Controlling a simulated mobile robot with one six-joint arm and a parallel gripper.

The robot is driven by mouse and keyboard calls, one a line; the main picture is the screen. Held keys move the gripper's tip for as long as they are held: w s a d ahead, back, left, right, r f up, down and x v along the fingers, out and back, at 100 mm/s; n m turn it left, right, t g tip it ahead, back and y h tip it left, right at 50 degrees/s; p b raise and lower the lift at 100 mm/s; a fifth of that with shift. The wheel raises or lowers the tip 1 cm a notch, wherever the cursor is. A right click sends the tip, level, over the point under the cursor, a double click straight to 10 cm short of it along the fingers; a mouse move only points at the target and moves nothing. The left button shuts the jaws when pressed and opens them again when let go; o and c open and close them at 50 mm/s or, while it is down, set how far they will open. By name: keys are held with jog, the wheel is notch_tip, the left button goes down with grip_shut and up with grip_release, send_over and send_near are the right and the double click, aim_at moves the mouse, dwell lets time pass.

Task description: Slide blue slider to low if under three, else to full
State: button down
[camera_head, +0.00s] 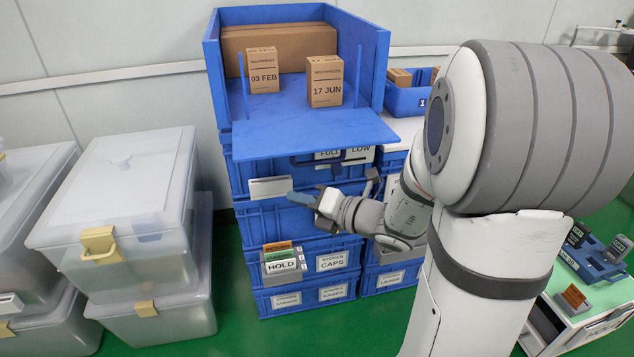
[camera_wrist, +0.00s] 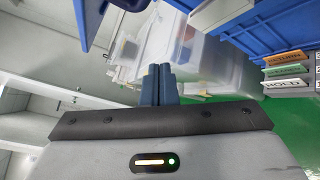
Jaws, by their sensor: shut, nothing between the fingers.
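A blue open-fronted bin (camera_head: 330,133) holds two small brown boxes, one marked 03 FEB (camera_head: 263,72) and one marked 17 JUN (camera_head: 325,82). Below the bin's front lip are a FULL label (camera_head: 328,155) and, to its right, a LOW label (camera_head: 358,154), both partly covered by the lip. A dark blue bar (camera_head: 316,162) below the lip, by the FULL label, looks like the slider; its exact setting is unclear. My gripper (camera_head: 303,198) is below and slightly left of it, apart. Its blue fingers are together and empty in the wrist view (camera_wrist: 158,84).
A larger brown carton (camera_head: 280,42) lies behind the small boxes. Sorting cards with HOLD in front (camera_head: 281,265) stand below my gripper; they also show in the wrist view (camera_wrist: 284,86). Translucent lidded bins (camera_head: 120,190) stand left. Green floor (camera_head: 228,270) is clear between.

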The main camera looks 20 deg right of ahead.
aim_at(336, 167)
jog(key=w+d+f+m+t+h+b, duration=0.45)
jog(key=d+f+m, duration=0.25)
jog(key=d+m, duration=0.35)
jog(key=w+m+h+b, duration=0.1)
jog(key=w+b, duration=0.2)
jog(key=w, duration=0.6)
jog(key=shift+w+d+r+t, duration=0.2)
jog(key=shift+w+r+t, duration=0.05)
jog(key=shift+r+t, duration=0.1)
